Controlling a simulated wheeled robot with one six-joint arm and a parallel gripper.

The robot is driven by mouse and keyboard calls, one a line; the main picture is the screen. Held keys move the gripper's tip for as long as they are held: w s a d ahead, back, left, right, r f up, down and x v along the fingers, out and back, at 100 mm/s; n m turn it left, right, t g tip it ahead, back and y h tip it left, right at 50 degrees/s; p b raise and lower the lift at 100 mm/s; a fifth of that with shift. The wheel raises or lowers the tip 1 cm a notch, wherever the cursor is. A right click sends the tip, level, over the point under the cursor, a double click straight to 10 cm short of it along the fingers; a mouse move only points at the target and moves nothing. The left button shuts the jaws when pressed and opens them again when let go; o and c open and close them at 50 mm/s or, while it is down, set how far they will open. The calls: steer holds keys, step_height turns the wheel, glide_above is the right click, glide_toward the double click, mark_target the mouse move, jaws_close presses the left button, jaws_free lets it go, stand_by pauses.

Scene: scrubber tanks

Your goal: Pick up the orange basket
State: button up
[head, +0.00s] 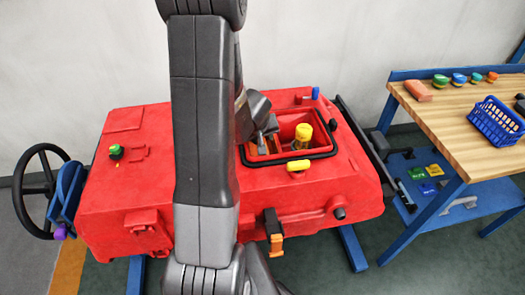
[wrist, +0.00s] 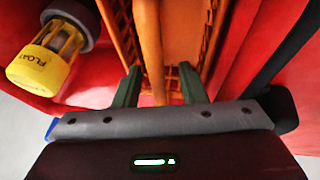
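The orange basket (head: 262,148) sits inside the dark-rimmed opening of the red tank, partly hidden by my arm and gripper. In the wrist view, its perforated orange wall (wrist: 120,30) and an upright orange bar (wrist: 149,40), apparently its handle, show close up. My gripper (wrist: 161,84) is open, with its two dark green fingers apart on either side of the bar. Gaps show between bar and fingers. In the head view, my gripper (head: 266,134) reaches down at the basket's left part.
A yellow float (head: 302,135) stands in the opening right beside the basket; it also shows in the wrist view (wrist: 45,60). The red tank (head: 140,180) surrounds it, with a yellow knob (head: 298,165) in front. A workbench (head: 450,110) with a blue basket (head: 496,121) stands right.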

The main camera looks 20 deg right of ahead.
jaws_close()
steer(key=shift+r, duration=0.1)
step_height(320, 180, up, 18)
steer(key=p, duration=1.4)
steer(key=shift+r, duration=0.15)
